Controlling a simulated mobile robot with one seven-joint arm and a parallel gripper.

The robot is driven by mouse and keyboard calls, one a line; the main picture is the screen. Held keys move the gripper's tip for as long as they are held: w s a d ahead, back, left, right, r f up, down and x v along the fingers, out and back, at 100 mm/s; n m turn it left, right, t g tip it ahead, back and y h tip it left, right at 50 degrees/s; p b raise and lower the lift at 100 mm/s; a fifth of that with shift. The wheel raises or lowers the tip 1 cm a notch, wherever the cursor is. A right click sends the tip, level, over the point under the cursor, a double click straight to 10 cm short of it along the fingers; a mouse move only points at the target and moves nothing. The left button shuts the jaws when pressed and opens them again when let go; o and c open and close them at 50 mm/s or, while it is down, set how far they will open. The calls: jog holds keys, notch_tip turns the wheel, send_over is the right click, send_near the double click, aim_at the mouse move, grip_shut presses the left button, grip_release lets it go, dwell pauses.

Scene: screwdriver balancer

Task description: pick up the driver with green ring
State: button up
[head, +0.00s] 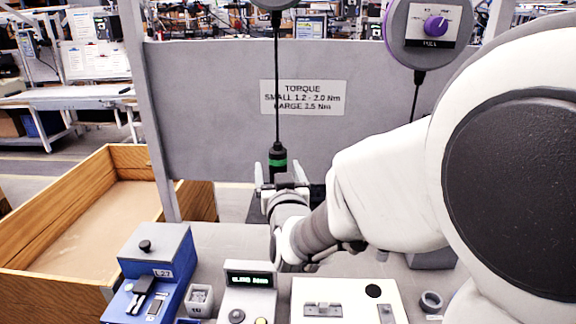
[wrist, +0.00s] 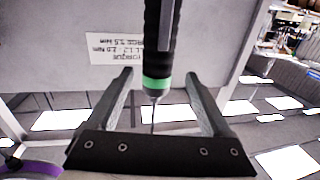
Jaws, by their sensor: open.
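The driver with the green ring (head: 278,158) hangs upright on a thin cord in the head view, with a dark body and a bright green band. The driver's lower part is hidden behind my gripper in the head view.
A purple-rimmed balancer (head: 426,28) hangs at the upper right with its own cord. A grey panel with a torque sign (head: 303,97) stands behind. On the bench are a blue box (head: 155,262), a display unit (head: 249,281) and a white fixture (head: 345,300). A wooden crate (head: 50,215) lies left.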

jog(key=shift+w+a+f+p, duration=0.15)
jog(key=shift+w+p, duration=0.25)
jog(key=shift+w, duration=1.3)
jog(key=shift+w+a+f+p, duration=0.15)
jog(key=shift+w+p, duration=0.25)
jog(key=shift+w, duration=1.25)
jog(key=shift+r, duration=0.1)
grip_shut()
jog(key=shift+r, duration=0.1)
